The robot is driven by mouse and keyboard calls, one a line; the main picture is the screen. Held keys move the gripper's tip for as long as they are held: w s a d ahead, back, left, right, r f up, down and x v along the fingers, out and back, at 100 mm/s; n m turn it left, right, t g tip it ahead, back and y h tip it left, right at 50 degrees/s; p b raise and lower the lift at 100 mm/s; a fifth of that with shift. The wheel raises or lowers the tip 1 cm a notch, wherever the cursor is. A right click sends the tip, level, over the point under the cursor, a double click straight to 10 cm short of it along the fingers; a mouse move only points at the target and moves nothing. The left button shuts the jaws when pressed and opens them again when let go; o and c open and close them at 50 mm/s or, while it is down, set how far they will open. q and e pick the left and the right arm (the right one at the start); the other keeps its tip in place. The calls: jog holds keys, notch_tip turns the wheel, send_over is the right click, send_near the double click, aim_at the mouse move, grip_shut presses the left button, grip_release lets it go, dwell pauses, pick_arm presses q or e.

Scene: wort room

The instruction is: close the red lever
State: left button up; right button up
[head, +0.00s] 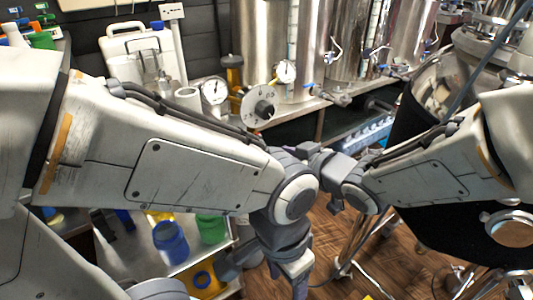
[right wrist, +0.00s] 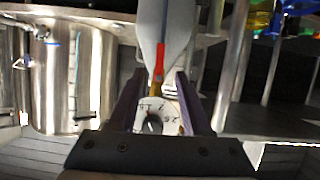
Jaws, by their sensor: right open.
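The red lever (right wrist: 159,62) shows in the right wrist view as a narrow upright red strip with an orange-yellow part below it. It lies in line with the gap between the fingers of my right gripper (right wrist: 158,82), which is open. A white numbered dial (right wrist: 144,107) with a dark hub shows between the fingers, below the lever in the picture. I cannot tell whether either finger touches anything. In the head view I cannot make out the lever; my arms cover the middle. My left gripper (head: 300,283) hangs low there, its jaws unclear.
A pale numbered disc (head: 258,106) and round gauges (head: 215,91) stand behind my left arm. Steel tanks (head: 330,40) line the back bench. A blue container (head: 171,242) and a green one (head: 211,228) stand on the lower left surface. Wooden floor (head: 400,250) shows at lower right.

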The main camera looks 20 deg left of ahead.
jog(key=b+x, duration=0.3)
jog(key=x, duration=0.7)
jog(key=shift+a, duration=0.15)
grip_shut()
